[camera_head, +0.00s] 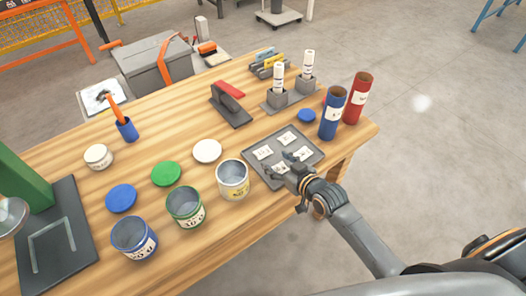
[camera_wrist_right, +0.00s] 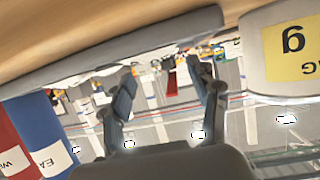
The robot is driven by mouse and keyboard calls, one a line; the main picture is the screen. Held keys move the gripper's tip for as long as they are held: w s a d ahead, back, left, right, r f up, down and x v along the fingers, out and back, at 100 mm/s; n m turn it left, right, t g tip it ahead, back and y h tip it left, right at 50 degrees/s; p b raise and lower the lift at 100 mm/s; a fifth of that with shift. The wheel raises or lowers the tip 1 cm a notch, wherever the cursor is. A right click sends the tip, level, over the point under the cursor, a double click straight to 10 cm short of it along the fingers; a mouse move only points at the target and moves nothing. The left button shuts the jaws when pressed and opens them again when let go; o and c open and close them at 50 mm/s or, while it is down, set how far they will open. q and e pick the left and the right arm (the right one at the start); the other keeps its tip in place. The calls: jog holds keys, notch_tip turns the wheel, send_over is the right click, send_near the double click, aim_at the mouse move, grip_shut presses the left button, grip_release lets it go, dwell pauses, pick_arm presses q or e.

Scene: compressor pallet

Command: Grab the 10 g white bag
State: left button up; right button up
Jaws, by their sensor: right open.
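Several small white bags with dark print lie on a grey tray (camera_head: 309,139): a left one (camera_head: 263,152), a back one (camera_head: 287,138), a right one (camera_head: 302,153) and a front one (camera_head: 281,167) partly hidden by my gripper. The print is too small to tell which is 10 g. My right gripper (camera_head: 277,166) is at the tray's front, by the front bag. In the right wrist view its fingers (camera_wrist_right: 164,95) are apart, with no bag clearly visible between them. My left gripper is not in view.
A tin with a yellow label (camera_head: 233,181) stands just left of the tray. Blue (camera_head: 331,115) and red (camera_head: 355,100) tubes stand right of it. Green (camera_head: 186,209) and blue (camera_head: 134,240) tins stand at the front left. Two grey holders with white tubes are behind the tray.

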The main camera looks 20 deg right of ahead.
aim_at(265, 154)
jog(key=x, duration=0.4)
jog(key=shift+w+a+f+p, duration=0.15)
jog(key=shift+w+a+p, duration=0.1)
jog(key=shift+w+p, duration=0.05)
jog(key=c, duration=0.7)
